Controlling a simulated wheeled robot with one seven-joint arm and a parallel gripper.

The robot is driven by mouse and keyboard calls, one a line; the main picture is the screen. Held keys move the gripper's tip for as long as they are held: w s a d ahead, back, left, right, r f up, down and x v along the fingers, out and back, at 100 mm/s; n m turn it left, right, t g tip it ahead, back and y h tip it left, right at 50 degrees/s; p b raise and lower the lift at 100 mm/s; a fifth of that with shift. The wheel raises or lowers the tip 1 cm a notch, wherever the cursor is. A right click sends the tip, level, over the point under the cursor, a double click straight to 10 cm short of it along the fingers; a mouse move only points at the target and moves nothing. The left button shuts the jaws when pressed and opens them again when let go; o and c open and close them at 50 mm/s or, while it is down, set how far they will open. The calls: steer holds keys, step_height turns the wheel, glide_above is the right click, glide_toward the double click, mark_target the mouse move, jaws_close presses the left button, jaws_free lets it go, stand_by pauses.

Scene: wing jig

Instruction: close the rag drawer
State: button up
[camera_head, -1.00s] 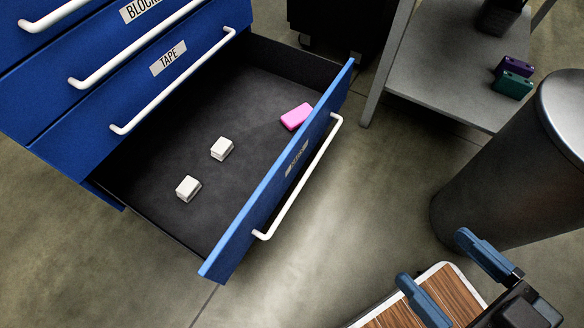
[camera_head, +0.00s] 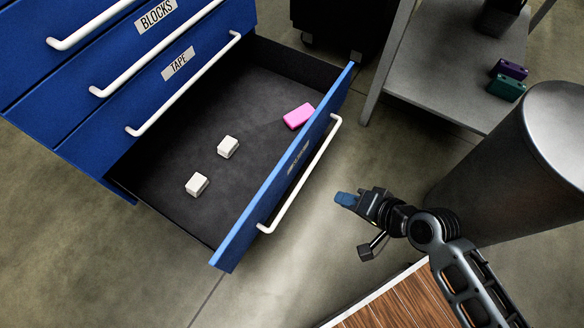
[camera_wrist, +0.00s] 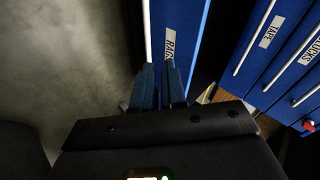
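The rag drawer (camera_head: 305,170) is the lowest drawer of the blue cabinet and is pulled far out. Its blue front carries a white bar handle (camera_head: 303,180) and a label that reads partly as "RAG" in the wrist view (camera_wrist: 170,42). A pink block (camera_head: 299,116) and two white blocks (camera_head: 228,147) (camera_head: 197,184) lie inside. My gripper (camera_head: 345,199) is in front of the drawer front, to the right of the handle and apart from it. In the wrist view its fingers (camera_wrist: 159,88) are close together, with nothing seen between them.
The closed tape and blocks drawers (camera_head: 150,75) are above. A grey bin (camera_head: 500,165) stands at the right, by a grey shelf (camera_head: 430,75) holding purple and green items. A wooden-topped surface (camera_head: 390,305) is at the bottom. Floor is clear in front of the drawer.

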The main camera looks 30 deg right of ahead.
steer(key=shift+m+g+y, duration=0.4)
steer(key=shift+m+y, duration=0.4)
steer(key=w, duration=0.3)
steer(key=w+a, duration=0.1)
steer(key=shift+w+r+p, duration=0.4)
jaws_close()
steer(key=b, duration=0.5)
glide_toward(280, 174)
steer(key=shift+x, duration=3.05)
steer(key=shift+d+f, duration=0.1)
steer(key=shift+f, duration=0.05)
